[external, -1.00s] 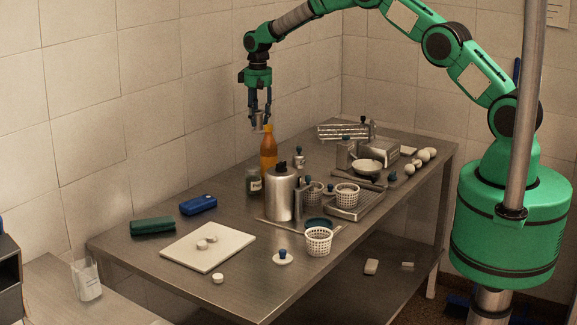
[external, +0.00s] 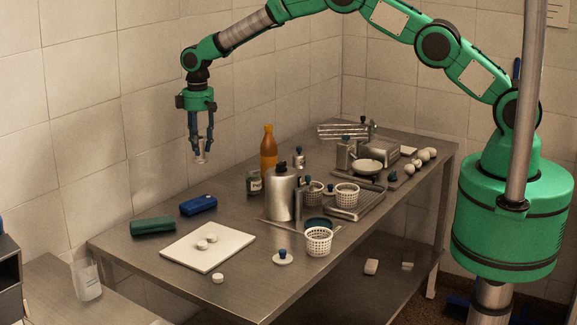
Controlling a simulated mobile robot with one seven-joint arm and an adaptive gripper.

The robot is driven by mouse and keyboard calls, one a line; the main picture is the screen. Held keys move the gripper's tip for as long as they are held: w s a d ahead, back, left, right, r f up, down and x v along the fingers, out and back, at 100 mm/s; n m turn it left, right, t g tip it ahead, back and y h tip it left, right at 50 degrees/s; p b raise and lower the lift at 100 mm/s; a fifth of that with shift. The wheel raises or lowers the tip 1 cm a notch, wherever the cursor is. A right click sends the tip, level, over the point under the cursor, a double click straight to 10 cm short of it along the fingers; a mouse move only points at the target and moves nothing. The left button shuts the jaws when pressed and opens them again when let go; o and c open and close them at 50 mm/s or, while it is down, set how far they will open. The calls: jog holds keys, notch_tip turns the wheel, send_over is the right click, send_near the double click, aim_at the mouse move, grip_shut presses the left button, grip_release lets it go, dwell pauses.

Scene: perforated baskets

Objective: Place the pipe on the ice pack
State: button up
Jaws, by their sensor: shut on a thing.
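My gripper (external: 201,143) is at the upper left, pointing down, shut on a small pale grey piece, which I take to be the pipe (external: 202,157). The fingers hide part of it. It hangs in the air, above the back left part of the table in the picture. Below it, a blue pack (external: 198,205) lies on the table, and a dark green pack (external: 153,226) lies left of it. I cannot tell for sure which of these is the ice pack.
An orange bottle (external: 268,152) and a metal canister (external: 281,196) stand right of my gripper. A white board (external: 208,260) with small white pieces lies in front of the packs. White perforated baskets (external: 318,242) stand further right. A clear container (external: 87,281) stands lower left.

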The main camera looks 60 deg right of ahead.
aim_at(201, 158)
jog(key=f, duration=0.4)
jog(key=shift+d+f, duration=0.25)
jog(key=shift+f, duration=0.15)
jog(key=shift+f+p, duration=0.4)
jog(key=shift+f, duration=2.7)
jog(key=shift+f, duration=0.1)
jog(key=shift+f, duration=1.8)
jog(key=shift+f, duration=0.1)
jog(key=o, duration=1.3)
